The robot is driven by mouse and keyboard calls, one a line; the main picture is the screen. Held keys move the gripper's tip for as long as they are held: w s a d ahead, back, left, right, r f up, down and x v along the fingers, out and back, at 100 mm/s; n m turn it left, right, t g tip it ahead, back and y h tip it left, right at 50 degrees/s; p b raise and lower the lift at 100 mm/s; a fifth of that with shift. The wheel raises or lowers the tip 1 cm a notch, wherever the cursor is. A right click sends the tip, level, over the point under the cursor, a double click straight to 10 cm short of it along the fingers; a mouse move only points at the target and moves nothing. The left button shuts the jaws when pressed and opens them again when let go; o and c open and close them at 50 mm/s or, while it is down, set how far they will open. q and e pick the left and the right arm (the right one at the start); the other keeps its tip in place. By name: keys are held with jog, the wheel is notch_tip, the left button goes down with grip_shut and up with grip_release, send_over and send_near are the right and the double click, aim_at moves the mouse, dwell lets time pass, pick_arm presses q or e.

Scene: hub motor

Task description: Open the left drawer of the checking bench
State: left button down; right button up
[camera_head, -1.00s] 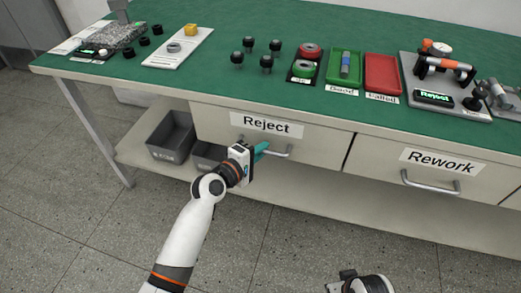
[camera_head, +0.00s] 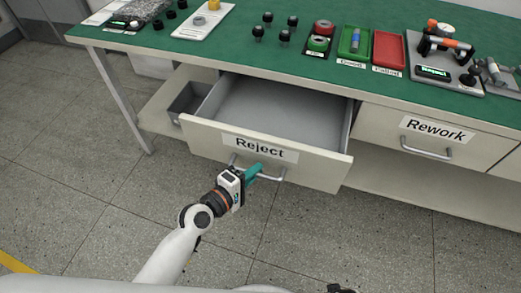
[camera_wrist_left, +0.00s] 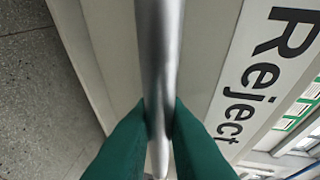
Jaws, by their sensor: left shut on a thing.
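The left drawer (camera_head: 310,163), labelled "Reject", stands pulled well out of the checking bench (camera_head: 360,91). Its grey inside (camera_head: 270,108) looks empty. My left gripper (camera_head: 256,173) is shut on the drawer's metal bar handle (camera_head: 272,179). In the left wrist view the teal fingers (camera_wrist_left: 160,125) press on both sides of the handle bar (camera_wrist_left: 158,50), with the "Reject" label (camera_wrist_left: 265,75) beside it. My right gripper is not clearly visible; only small dark parts show at the bottom edge of the head view.
The "Rework" drawer (camera_head: 480,151) to the right is shut. A grey bin (camera_head: 187,99) stands on the lower shelf, partly behind the open drawer. Green and red trays, black knobs and fixtures stand on the green top. The floor in front is clear.

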pick_arm(q)
jog(key=s, duration=0.2)
jog(key=s+a, duration=0.1)
jog(key=s, duration=0.2)
jog(key=shift+s+a, duration=0.25)
jog(key=shift+s, duration=0.1)
pick_arm(e)
jog(key=shift+s+d+f, duration=0.15)
jog(key=shift+s+f, duration=0.55)
jog(key=shift+f, duration=0.05)
pick_arm(q)
jog(key=c, duration=1.5)
grip_release()
jog(key=shift+o, duration=0.2)
jog(key=b+v, duration=0.1)
jog(key=v, duration=1.1)
pick_arm(e)
jog(key=shift+w+a+r, duration=0.15)
jog(key=shift+w+r, duration=0.75)
jog(key=shift+r, duration=0.05)
jog(key=shift+w+a+r, duration=0.1)
jog(key=shift+w+r, duration=0.75)
jog(key=shift+r, duration=0.05)
